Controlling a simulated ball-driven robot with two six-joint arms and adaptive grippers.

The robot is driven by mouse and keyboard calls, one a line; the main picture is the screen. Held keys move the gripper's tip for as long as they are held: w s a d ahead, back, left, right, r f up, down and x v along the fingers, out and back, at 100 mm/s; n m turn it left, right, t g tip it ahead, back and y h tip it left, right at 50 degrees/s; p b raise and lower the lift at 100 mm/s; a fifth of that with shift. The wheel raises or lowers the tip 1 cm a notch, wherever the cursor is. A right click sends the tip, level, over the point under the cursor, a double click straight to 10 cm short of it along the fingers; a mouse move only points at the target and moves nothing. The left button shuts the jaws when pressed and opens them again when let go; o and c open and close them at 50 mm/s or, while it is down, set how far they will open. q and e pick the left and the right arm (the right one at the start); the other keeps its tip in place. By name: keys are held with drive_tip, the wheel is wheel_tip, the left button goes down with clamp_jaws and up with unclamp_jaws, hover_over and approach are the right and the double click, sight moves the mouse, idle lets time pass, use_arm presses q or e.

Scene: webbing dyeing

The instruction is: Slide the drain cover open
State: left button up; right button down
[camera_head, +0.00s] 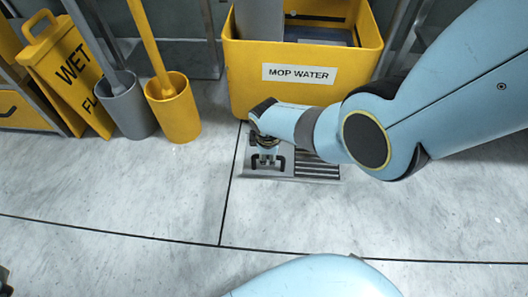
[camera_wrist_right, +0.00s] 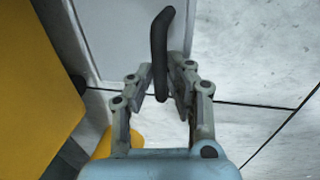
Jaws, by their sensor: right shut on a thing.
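The drain cover (camera_head: 268,175) is a light grey plate in the floor, in front of the yellow mop-water bin, with a dark bar handle (camera_head: 254,163) on it. Dark drain slots (camera_head: 318,170) show to the right of the plate. My right gripper (camera_head: 267,158) reaches down over the cover from the right and is shut on the handle. In the right wrist view the handle (camera_wrist_right: 161,45) stands between the two fingers (camera_wrist_right: 161,92), with the pale cover (camera_wrist_right: 105,35) behind it. A dark sliver at the lower left edge may be my left gripper (camera_head: 5,282); its fingers are not readable.
The yellow mop-water bin (camera_head: 245,85) stands right behind the drain. A yellow bucket (camera_head: 175,115), a grey bucket (camera_head: 128,110) and a yellow wet-floor sign (camera_head: 65,75) stand to the left. The tiled floor (camera_head: 120,190) in front is clear.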

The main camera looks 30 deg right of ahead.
drive_tip(key=shift+a, duration=0.15)
drive_tip(key=shift+w, duration=0.1)
drive_tip(key=c, duration=1.3)
unclamp_jaws()
drive_tip(key=shift+r, duration=0.1)
drive_tip(key=r, duration=0.3)
drive_tip(key=s+r, duration=0.1)
drive_tip(key=r, duration=0.3)
drive_tip(key=s+a+r, duration=0.1)
drive_tip(key=r, duration=0.3)
drive_tip(key=shift+a+r, duration=0.1)
drive_tip(key=shift+r, duration=0.15)
